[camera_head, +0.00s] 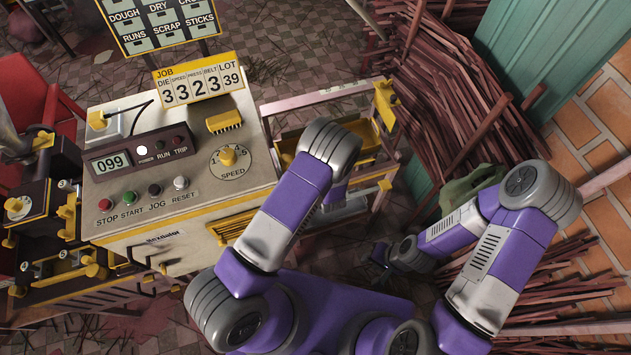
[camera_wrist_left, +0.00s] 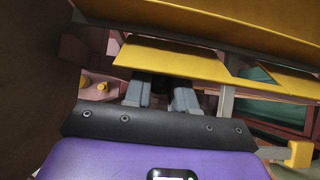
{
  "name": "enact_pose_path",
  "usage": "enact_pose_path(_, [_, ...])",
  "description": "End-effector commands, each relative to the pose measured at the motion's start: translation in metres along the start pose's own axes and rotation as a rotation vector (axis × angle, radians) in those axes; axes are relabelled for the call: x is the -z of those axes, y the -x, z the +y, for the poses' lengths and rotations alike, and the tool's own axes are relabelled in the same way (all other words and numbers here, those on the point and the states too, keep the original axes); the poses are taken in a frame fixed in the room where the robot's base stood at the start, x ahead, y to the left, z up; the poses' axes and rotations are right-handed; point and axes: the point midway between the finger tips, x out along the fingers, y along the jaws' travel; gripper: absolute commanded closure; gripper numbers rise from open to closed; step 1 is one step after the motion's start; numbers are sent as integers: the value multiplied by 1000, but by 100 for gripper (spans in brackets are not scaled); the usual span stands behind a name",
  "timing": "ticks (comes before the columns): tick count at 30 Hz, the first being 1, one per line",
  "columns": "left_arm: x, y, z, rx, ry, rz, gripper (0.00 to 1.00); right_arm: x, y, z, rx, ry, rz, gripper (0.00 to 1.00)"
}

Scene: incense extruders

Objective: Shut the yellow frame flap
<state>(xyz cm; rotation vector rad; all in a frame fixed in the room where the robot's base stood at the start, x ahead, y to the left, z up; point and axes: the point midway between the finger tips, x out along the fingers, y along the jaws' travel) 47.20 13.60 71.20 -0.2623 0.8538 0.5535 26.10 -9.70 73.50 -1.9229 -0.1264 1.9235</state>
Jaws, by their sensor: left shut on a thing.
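In the left wrist view a yellow flap (camera_wrist_left: 175,62) lies across the tips of my left gripper (camera_wrist_left: 162,92). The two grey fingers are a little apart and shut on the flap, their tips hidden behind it. In the head view, yellow panels (camera_head: 289,146) show inside the pale frame at the machine's right side. My left forearm and wrist cover much of this frame, and the left fingers are hidden there. My right gripper (camera_head: 382,258) is low, right of the frame, apart from it and with nothing seen in it; its finger gap is too small to judge.
The control box (camera_head: 130,215) with buttons and dial stands left of my left arm. Bundles of red-brown sticks (camera_head: 460,100) lean behind and right of the frame. A wide yellow panel (camera_wrist_left: 220,22) hangs close above the left gripper. Tiled floor shows between.

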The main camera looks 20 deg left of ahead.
Motion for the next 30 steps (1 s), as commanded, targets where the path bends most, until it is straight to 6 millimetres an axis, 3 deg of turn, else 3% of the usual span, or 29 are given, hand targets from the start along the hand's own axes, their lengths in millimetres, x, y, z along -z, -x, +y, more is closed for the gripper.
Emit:
enact_pose_path(3, [-10,7,0,1,6,113,100,-1,19,-7,0,0,0,67])
enact_pose_path(18, [-24,11,-1,0,-10,413,100,-3,74,-28,0,0,0,67])
enact_pose_path(30, [-32,7,-1,-1,-3,612,100,-4,91,-34,0,0,0,67])
